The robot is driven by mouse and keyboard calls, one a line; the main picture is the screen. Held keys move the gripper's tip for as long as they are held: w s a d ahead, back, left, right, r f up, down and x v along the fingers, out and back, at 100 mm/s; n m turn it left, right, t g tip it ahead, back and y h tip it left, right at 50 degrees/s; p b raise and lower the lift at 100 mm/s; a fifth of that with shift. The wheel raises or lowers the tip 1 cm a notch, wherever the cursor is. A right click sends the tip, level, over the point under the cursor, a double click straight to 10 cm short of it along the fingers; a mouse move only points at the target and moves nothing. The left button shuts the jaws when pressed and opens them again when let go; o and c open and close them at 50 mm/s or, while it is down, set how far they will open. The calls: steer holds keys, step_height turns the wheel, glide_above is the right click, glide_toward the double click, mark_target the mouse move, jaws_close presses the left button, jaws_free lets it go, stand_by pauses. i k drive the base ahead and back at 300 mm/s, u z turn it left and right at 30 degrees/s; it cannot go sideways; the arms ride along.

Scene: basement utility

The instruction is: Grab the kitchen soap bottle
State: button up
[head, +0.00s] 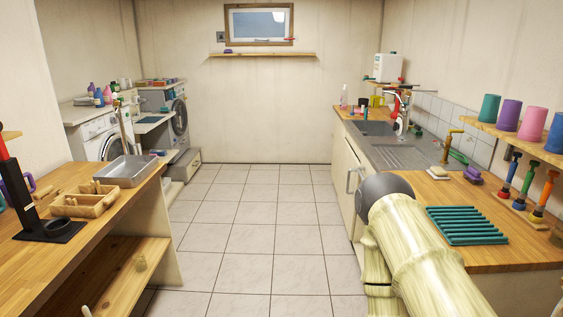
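A small pale, see-through bottle with a pinkish tint (344,96) stands upright at the far back left corner of the right-hand counter, behind the sink. It may be the kitchen soap bottle, but it is too small to read. Several coloured bottles (99,96) stand on the surface by the washing machines at the far left. My gripper is not in view. Only my arm shows, at the lower right, in front of the counter.
The grey sink (374,128) sits in the right-hand counter. A teal drying rack (467,226) lies nearer. Colourful cups (508,116) stand on a shelf at the right. A wooden workbench (135,198) is at the left. The tiled floor (255,215) between is clear.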

mark_target(344, 94)
steer(key=i, duration=8.95)
steer(key=z, duration=2.7)
